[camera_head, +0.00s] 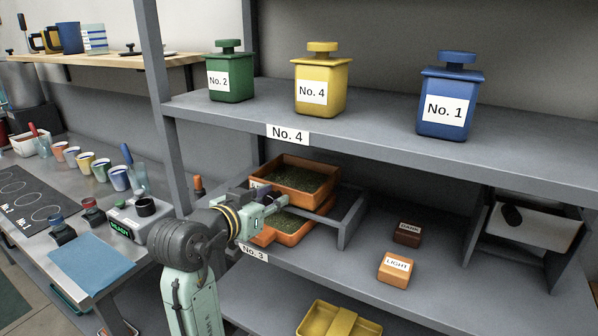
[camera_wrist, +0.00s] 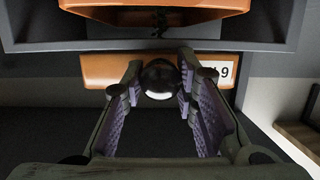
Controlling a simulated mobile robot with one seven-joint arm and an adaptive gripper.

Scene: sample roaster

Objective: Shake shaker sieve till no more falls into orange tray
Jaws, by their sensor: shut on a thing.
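An upper orange box (camera_head: 322,171) with green beans in it sits on a grey frame (camera_head: 347,222) on the middle shelf; I take it for the shaker sieve. A lower orange tray (camera_head: 292,238), also holding green material, lies beneath it. My gripper (camera_head: 279,203) reaches in from the left, in front of the two. In the wrist view my gripper (camera_wrist: 160,88) is shut on a dark round knob (camera_wrist: 160,76), before an orange front (camera_wrist: 104,70) with a partly hidden label. Another orange front (camera_wrist: 200,9) is above, with small dark bits under it. I cannot tell which part bears the knob.
Green (camera_head: 230,80), yellow (camera_head: 321,85) and blue (camera_head: 446,100) canisters stand on the shelf above. DARK (camera_head: 408,234) and LIGHT (camera_head: 394,273) blocks lie to the right. A yellow tray (camera_head: 320,318) is below. A bench with cups runs along the left.

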